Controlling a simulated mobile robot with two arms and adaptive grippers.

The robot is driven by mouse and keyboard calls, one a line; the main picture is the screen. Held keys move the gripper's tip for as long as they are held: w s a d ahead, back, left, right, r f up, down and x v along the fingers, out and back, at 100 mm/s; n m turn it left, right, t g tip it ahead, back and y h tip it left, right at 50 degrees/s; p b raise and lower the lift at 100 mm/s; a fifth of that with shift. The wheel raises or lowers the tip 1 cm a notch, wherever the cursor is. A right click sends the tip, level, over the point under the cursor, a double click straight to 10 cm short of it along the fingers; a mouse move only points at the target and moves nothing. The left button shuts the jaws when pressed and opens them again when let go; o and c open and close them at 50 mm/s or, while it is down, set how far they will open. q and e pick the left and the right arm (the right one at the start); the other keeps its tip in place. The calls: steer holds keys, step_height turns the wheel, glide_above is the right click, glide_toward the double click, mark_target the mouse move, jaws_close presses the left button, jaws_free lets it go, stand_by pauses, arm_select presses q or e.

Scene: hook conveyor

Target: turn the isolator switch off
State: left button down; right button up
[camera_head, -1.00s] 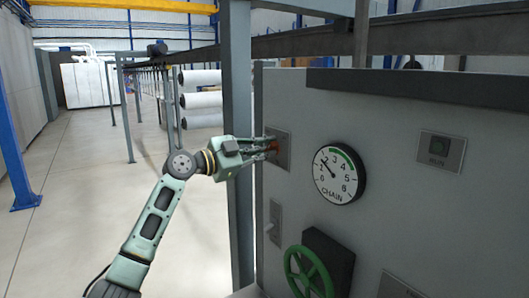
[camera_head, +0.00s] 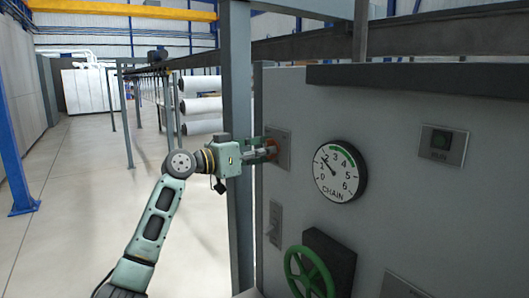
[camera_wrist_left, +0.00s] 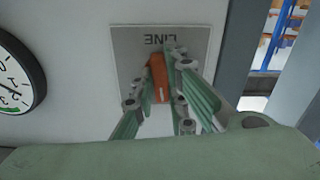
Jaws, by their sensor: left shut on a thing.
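The isolator switch has an orange-red handle (camera_head: 271,150) on a grey square plate (camera_head: 285,138) at the panel's left edge. In the left wrist view the handle (camera_wrist_left: 158,78) stands nearly upright in the picture, on the plate (camera_wrist_left: 126,45) marked LINE, which appears upside down. My left gripper (camera_head: 269,151) reaches it from the left and is shut on the handle. In the left wrist view its green fingers (camera_wrist_left: 164,88) lie on both sides of the handle and hide part of it. My right gripper is out of view.
On the panel are a round CHAIN gauge (camera_head: 339,172), a green handwheel (camera_head: 307,272) below it, a small lever switch (camera_head: 275,223) and a green RUN button (camera_head: 440,142). A grey post (camera_head: 236,110) stands beside the panel, close by my left wrist.

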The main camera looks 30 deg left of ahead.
arm_select(q)
steer(key=shift+n+p, duration=0.7)
steer(key=shift+n, duration=3)
steer(key=shift+d, duration=0.1)
steer(key=c, duration=1.8)
jaws_free()
steer(key=shift+o, duration=0.2)
steer(key=v, duration=1.2)
